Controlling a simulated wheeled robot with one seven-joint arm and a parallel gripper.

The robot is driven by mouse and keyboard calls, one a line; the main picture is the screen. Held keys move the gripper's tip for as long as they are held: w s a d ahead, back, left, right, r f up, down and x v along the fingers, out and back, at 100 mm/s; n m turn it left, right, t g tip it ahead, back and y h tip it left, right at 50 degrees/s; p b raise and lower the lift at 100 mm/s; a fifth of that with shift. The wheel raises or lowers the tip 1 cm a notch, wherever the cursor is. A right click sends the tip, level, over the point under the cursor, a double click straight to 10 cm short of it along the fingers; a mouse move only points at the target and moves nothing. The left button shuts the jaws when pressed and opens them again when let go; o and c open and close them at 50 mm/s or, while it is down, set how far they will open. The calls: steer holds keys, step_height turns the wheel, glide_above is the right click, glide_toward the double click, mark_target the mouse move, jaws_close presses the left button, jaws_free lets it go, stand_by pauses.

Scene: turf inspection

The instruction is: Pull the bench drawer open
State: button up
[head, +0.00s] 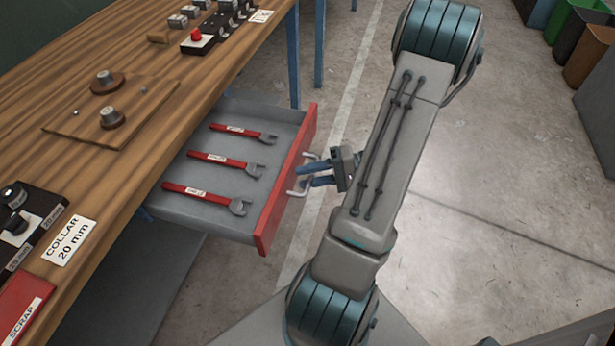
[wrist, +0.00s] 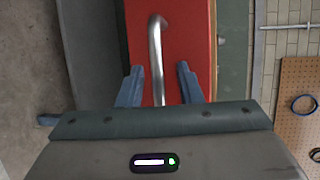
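The bench drawer (head: 267,230) stands well out from under the bench, with its red front toward my arm. Its grey inside shows several red-handled wrenches lying side by side. A pale bar handle (head: 291,192) is on the red front; it also shows in the wrist view (wrist: 155,45). My gripper (head: 312,174) is at the handle. In the wrist view its two blue fingers (wrist: 160,84) stand apart on either side of the bar, with a gap on each side. The gripper is open and holds nothing.
The wooden bench top (head: 150,80) carries a plate with round metal parts (head: 110,117), black fixtures, a COLLAR 20 mm label (head: 70,240) and a red SCRAP tray (head: 22,305). Coloured bins (head: 575,40) stand at the far right. The concrete floor right of my arm is clear.

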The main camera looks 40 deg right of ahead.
steer(key=shift+d, duration=0.1)
steer(key=v, duration=1.3)
steer(key=shift+s+d+r, duration=0.15)
steer(key=shift+s+d, duration=0.05)
steer(key=shift+s, duration=0.1)
steer(key=shift+w, duration=0.1)
steer(key=w+a+r+n+g+h+p, duration=0.2)
steer(key=a+r+h+p, duration=0.4)
steer(key=a+r, duration=0.6)
steer(key=w+a+r+n+g+h+p, duration=0.2)
steer(key=a+r+h+p, duration=0.4)
steer(key=a+r, duration=0.6)
steer(key=a+n+g+h, duration=0.1)
steer(key=a+n, duration=0.1)
steer(key=a, duration=0.2)
steer(key=shift+a+n+h+p, duration=0.15)
steer(key=shift+n+h+p, duration=0.15)
steer(key=shift+n+h, duration=0.1)
